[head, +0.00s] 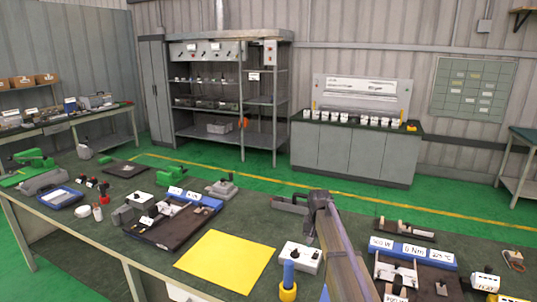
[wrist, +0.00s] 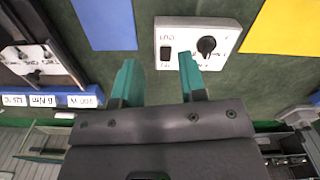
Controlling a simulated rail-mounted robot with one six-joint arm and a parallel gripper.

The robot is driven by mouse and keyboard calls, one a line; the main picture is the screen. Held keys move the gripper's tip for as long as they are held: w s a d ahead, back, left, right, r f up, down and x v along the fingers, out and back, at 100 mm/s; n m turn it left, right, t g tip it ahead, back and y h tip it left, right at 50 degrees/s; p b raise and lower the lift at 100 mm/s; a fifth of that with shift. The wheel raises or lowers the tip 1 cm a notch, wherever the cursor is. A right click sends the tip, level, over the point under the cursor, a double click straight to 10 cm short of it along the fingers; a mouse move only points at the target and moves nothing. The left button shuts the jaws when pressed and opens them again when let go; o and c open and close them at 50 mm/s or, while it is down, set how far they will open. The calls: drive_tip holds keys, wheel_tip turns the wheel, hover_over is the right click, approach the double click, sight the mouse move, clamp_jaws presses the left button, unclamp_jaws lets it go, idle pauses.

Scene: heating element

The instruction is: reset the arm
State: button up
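My gripper (wrist: 158,82) shows in the wrist view with its two teal fingers spread apart and nothing between them but dark green table surface. A white control box (wrist: 199,43) with a black knob and a black rocker switch lies beyond the fingertips; the right fingertip overlaps its lower edge in the picture. I cannot tell whether they touch. The same white box (head: 300,257) sits on the bench in the head view, just left of my arm (head: 340,245). The fingers cannot be made out in the head view.
A yellow sheet (head: 226,260) lies left of the box. A blue-and-yellow screwdriver-like tool (head: 288,283) stands in front of it. A dark tray with blue labels (head: 412,250) is to the right, another tray (head: 165,226) to the left. A blue sheet (wrist: 103,22) shows in the wrist view.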

drive_tip(key=s+n, duration=0.2)
drive_tip(key=s, duration=3.1)
drive_tip(key=shift+a+n, duration=0.2)
drive_tip(key=shift+n, duration=0.1)
